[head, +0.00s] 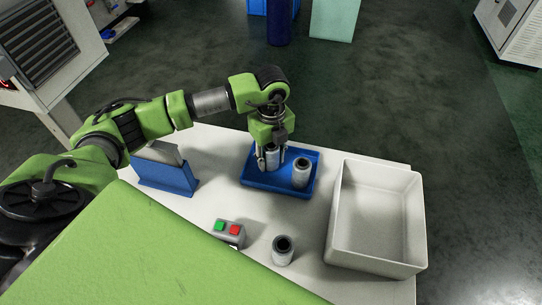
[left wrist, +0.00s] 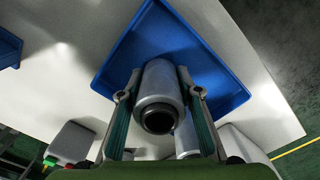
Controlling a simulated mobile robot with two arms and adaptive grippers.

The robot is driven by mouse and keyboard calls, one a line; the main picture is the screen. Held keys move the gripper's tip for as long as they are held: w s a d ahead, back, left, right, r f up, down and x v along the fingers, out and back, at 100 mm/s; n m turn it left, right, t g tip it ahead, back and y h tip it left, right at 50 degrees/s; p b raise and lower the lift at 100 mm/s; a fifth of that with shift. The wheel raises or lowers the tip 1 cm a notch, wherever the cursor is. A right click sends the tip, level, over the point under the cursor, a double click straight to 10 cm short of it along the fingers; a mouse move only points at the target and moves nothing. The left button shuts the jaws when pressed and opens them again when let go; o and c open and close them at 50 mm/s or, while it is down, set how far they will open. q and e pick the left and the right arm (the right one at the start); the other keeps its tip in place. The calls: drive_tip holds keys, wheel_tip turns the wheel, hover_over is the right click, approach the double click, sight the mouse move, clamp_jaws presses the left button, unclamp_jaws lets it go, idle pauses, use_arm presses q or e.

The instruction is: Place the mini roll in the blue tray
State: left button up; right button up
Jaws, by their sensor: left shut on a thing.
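My left gripper (head: 271,158) points down over the blue tray (head: 264,183). It is shut on a grey mini roll (head: 271,152) with a dark core, held upright. In the left wrist view this roll (left wrist: 160,82) sits between the two fingers, with the tray (left wrist: 152,38) behind it. I cannot tell whether its base touches the tray floor. A second mini roll (head: 301,172) stands in the right part of the tray, and shows partly hidden in the left wrist view (left wrist: 187,136). A third roll (head: 283,250) stands on the table. My right gripper is not in view.
A white open bin (head: 374,263) stands right of the tray and looks empty. A blue holder (head: 166,178) is at the left. A button box (head: 229,233) with green and red buttons is near the front of the white table (head: 222,203).

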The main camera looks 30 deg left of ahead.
sight(272, 144)
use_arm(q)
drive_tip(key=shift+f, duration=0.15)
drive_tip(key=o, duration=0.9)
drive_tip(key=shift+o, duration=1.3)
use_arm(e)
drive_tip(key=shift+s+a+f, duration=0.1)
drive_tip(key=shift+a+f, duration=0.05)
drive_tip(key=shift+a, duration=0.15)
use_arm(q)
drive_tip(key=shift+r, duration=0.2)
wheel_tip(272, 144, up, 11)
drive_tip(key=b, duration=0.3)
drive_tip(key=shift+r, duration=0.5)
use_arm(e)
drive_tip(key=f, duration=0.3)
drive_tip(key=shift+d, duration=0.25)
